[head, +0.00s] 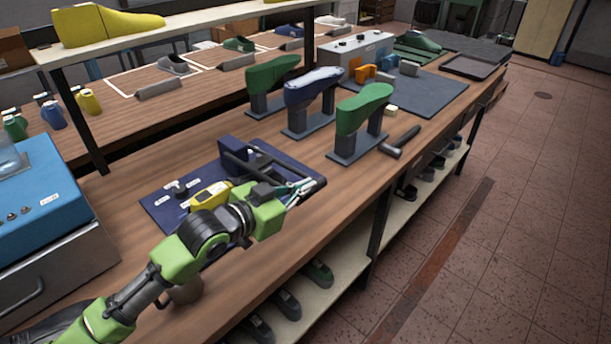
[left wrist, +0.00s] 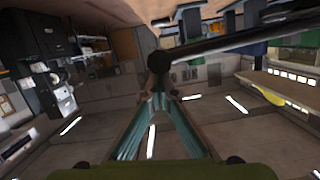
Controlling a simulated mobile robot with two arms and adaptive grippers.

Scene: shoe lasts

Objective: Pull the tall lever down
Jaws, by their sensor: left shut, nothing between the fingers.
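A navy base plate (head: 160,205) lies on the wooden workbench in the head view. A dark blue block (head: 232,150) with dark lever bars (head: 262,157) stands on it. The bars slope toward the front right, and which one is the tall lever is hard to tell. My left gripper (head: 304,189) is at the plate's right end, close to the bars' ends. In the left wrist view, my left gripper (left wrist: 165,98) is shut and empty. A dark bar (left wrist: 235,42) with a round end knob (left wrist: 159,62) shows just above the fingertips; contact is unclear.
A yellow device (head: 210,195) lies on the plate beside my arm. Green lasts (head: 362,108) and a blue last (head: 312,86) stand on posts behind. A blue machine (head: 40,190) stands at the left.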

